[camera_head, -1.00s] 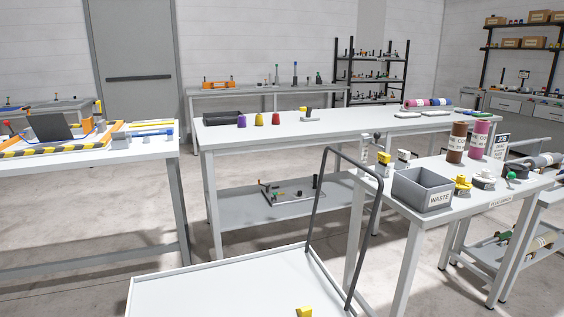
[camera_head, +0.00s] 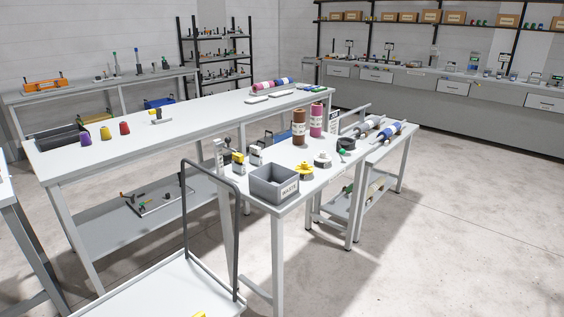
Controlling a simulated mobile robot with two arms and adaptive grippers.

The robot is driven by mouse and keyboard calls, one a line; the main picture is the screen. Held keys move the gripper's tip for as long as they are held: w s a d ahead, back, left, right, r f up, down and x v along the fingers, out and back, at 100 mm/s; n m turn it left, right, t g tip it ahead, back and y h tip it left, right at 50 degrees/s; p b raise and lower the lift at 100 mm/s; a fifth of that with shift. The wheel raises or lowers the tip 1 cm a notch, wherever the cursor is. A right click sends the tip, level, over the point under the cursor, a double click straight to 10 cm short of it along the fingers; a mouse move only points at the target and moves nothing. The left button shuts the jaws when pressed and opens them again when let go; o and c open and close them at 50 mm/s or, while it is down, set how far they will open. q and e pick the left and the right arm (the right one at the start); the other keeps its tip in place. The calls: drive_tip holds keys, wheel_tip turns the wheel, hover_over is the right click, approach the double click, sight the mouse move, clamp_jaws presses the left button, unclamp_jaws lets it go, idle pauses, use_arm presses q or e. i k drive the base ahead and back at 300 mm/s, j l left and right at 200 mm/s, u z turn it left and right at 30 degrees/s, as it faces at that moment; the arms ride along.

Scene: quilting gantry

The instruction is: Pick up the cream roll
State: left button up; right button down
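A small cream-coloured shape, which looks like the cream roll (camera_head: 376,189), lies on the lower shelf of the far right table in the head view. It is partly hidden by the table's legs and is too small to make out fully. Neither of my grippers is in view.
A near table (camera_head: 300,190) holds a grey waste bin (camera_head: 273,186), a brown roll (camera_head: 298,128) and a pink roll (camera_head: 316,120). A cart with a dark handle (camera_head: 184,230) stands in front. Grey and blue rolls (camera_head: 388,129) lie on the right table. The floor at right (camera_head: 450,240) is clear.

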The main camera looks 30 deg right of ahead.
sight(371, 189)
drive_tip(key=z, duration=1.6)
drive_tip(key=u, duration=0.35)
drive_tip(key=i+l+u, duration=0.15)
drive_tip(key=u, duration=0.3)
drive_tip(key=i+l+u, duration=0.1)
drive_tip(key=u, duration=0.35)
drive_tip(key=l+u, duration=0.6)
drive_tip(key=u, duration=0.3)
drive_tip(key=l+u, duration=0.1)
drive_tip(key=l, duration=0.4)
drive_tip(key=l+u, duration=0.15)
drive_tip(key=l, duration=0.35)
drive_tip(key=k+l+u, duration=0.1)
drive_tip(key=l, duration=0.4)
drive_tip(key=l+u, duration=0.15)
drive_tip(key=l, duration=0.35)
drive_tip(key=k+l+u, duration=0.1)
drive_tip(key=l, duration=0.4)
drive_tip(key=k+l, duration=0.15)
drive_tip(key=k, duration=0.25)
drive_tip(key=k+l, duration=0.15)
drive_tip(key=k, duration=0.2)
drive_tip(key=k+l, duration=0.15)
drive_tip(key=k, duration=0.25)
drive_tip(key=z, duration=0.6)
